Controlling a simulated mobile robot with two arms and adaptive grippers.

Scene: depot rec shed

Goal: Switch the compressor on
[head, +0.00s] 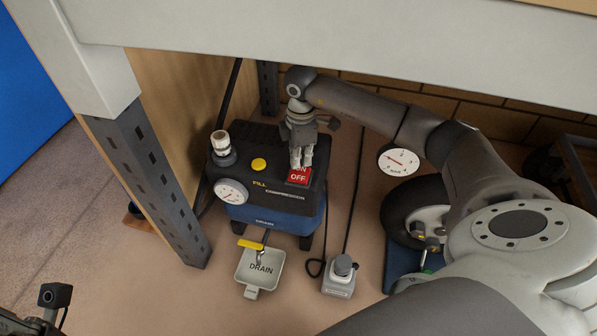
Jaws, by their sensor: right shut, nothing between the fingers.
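The compressor (270,212) is a blue and black unit standing on the floor under a bench. A yellow button (259,165), a capped fitting (222,146) and a gauge (231,191) are left of the switch.
The bench edge (330,42) and a slotted metal post (150,180) frame the space. A yellow drain lever (251,244) hangs above a DRAIN tray (246,275). A grey corded box (340,279), a dial (398,160) and a wheel (405,210) are at the right.

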